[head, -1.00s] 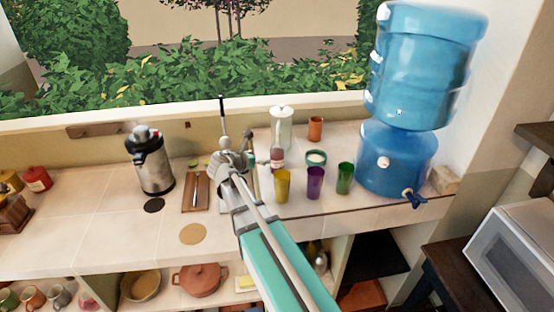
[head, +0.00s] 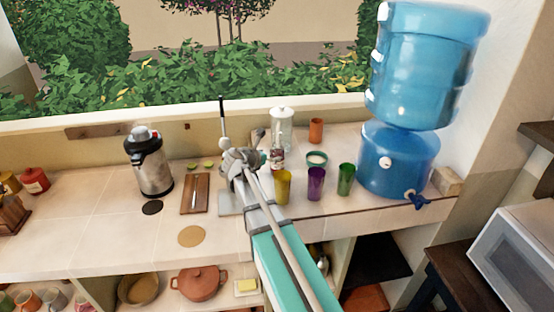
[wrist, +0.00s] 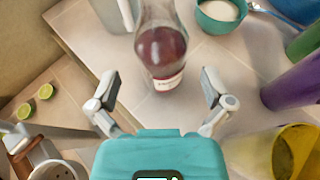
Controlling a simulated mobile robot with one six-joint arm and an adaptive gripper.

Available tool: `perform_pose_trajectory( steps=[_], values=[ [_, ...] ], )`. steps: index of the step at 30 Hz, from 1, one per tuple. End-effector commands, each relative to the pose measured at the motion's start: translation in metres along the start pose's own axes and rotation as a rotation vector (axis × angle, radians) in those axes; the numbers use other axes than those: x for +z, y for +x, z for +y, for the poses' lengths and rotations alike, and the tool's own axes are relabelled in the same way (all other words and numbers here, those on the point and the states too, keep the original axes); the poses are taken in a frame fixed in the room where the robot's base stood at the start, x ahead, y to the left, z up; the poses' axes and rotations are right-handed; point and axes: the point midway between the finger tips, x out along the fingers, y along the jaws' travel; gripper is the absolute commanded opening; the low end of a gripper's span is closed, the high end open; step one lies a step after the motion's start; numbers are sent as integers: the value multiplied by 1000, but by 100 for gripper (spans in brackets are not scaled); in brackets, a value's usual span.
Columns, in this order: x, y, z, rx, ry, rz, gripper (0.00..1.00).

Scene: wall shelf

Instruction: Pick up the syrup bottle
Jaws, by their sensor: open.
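The syrup bottle (wrist: 162,50) is clear with dark red contents and a pale label. It stands on the tiled counter, just beyond the fingertips of my gripper (wrist: 160,84) in the wrist view. The fingers are spread apart and nothing is between them. In the head view the bottle (head: 277,158) stands right of my gripper (head: 262,158), in front of a clear lidded jar. The bottle's top is cut off by the upper edge of the wrist view.
Yellow (head: 283,186), purple (head: 316,184) and green (head: 346,179) cups stand right of my arm. A teal bowl (head: 317,160), a lidded jar (head: 282,130) and an orange cup (head: 316,130) are near the bottle. A blue water dispenser (head: 398,165) stands farther right. Lime halves (wrist: 35,100) lie left.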

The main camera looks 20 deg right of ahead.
Motion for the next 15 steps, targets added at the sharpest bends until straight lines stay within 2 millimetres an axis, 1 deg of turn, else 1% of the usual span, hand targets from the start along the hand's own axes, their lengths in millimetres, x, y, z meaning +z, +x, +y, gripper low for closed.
perform_pose_trajectory(
  steps=[9,12,15],
  values=[
    [2,36,0,-3,1,0,100],
    [2,44,0,-3,0,0,100],
    [3,49,-1,-2,0,0,100]
  ],
)
